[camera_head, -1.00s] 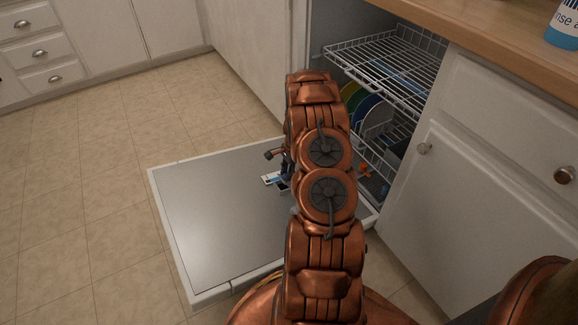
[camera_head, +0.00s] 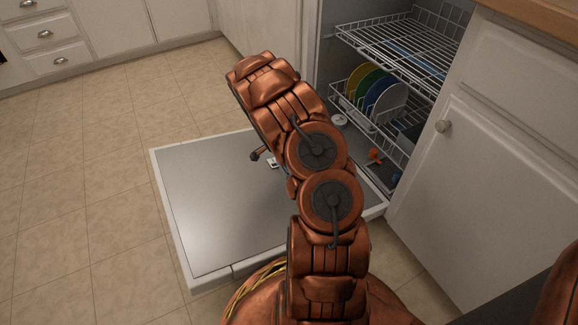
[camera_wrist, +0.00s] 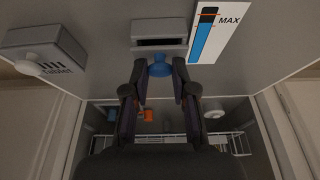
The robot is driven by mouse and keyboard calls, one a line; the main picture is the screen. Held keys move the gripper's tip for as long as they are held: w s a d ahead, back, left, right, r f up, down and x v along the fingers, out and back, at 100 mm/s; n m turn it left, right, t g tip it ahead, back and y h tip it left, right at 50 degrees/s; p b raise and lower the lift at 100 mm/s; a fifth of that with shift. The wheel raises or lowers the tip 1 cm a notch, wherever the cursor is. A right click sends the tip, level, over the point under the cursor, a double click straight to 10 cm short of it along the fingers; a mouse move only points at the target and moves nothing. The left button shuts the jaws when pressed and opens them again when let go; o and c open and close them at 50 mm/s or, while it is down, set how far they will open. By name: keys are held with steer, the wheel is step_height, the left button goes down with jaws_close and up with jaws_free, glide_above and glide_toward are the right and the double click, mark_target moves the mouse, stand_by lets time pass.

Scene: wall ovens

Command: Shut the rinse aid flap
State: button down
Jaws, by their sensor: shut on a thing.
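The dishwasher door (camera_head: 215,205) lies folded down. In the wrist view a pale grey rinse aid housing (camera_wrist: 160,27) with a dark slot sits on the door's inner face, beside a blue level gauge marked MAX (camera_wrist: 207,35). A blue, rounded part (camera_wrist: 160,68) lies just below the slot. I cannot tell whether it is the flap itself or a cap. My gripper (camera_wrist: 160,72) has its two dark fingers on either side of this blue part and is shut on it. In the head view my arm hides the gripper and most of the dispenser.
A tablet box (camera_wrist: 45,47) with a pale knob is to the left on the door. The upper rack (camera_head: 400,50) and the lower rack (camera_head: 400,145) with coloured plates (camera_head: 370,85) are inside the dishwasher. A cabinet (camera_head: 490,170) stands close on the right. Floor (camera_head: 80,190) to the left is clear.

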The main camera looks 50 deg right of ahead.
steer(key=b, duration=0.1)
steer(key=f+h+b, duration=0.1)
steer(key=b, duration=0.1)
steer(key=shift+a, duration=0.25)
steer(key=shift+a+g+h+b, duration=0.2)
steer(key=shift+g+h+b, duration=0.15)
steer(key=shift+b, duration=0.65)
steer(key=c, duration=0.9)
jaws_free()
steer(key=shift+r, duration=0.1)
steer(key=shift+w, duration=0.1)
steer(key=v, duration=1.2)
steer(key=shift+r, duration=0.1)
